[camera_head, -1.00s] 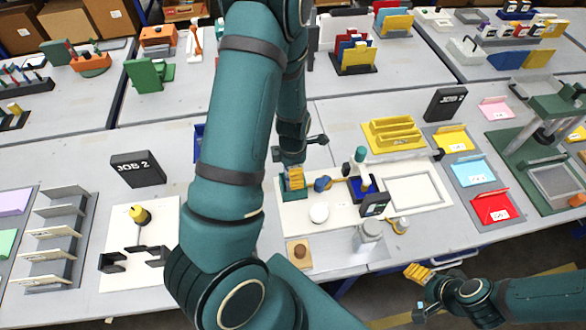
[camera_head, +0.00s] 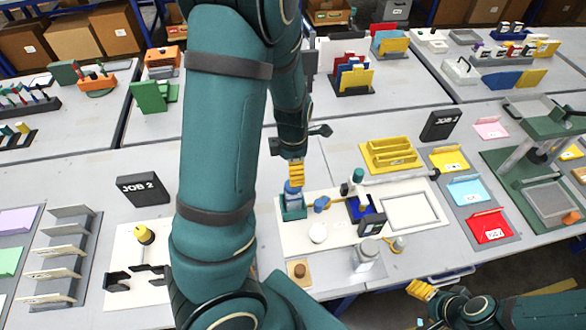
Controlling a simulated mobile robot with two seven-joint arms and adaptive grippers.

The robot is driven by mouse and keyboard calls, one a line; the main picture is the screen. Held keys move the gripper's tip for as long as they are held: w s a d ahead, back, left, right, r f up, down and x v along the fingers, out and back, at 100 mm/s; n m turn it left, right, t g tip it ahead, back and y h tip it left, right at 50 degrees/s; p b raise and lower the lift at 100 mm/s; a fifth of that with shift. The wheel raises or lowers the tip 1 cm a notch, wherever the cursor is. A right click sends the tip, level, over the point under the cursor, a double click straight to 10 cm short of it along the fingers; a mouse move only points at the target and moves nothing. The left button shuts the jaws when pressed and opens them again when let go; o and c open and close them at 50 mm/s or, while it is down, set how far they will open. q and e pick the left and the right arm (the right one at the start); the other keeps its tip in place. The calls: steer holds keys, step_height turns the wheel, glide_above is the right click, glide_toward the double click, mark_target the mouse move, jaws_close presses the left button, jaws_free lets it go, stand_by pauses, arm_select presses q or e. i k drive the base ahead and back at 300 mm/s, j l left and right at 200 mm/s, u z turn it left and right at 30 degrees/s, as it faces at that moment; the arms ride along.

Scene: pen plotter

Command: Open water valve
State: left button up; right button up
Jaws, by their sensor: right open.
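A white board (camera_head: 345,228) on the near table carries a green holder (camera_head: 292,210). A blue and pale cylindrical piece (camera_head: 293,191) stands in the holder. A blue knob-like part (camera_head: 321,204) on a thin yellowish stem is just right of it; I cannot tell which part is the water valve. My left gripper (camera_head: 296,174), with yellow fingers, is directly above the cylindrical piece, its tips near or touching the top. Its finger gap is too small to judge. My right gripper (camera_head: 420,290) is open at the lower right, off the table's front edge, away from the board.
A yellow rack (camera_head: 390,155) stands behind. Coloured trays lie right. My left arm hides the table's middle left.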

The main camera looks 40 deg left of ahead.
mark_target(319, 205)
steer(key=k, duration=1)
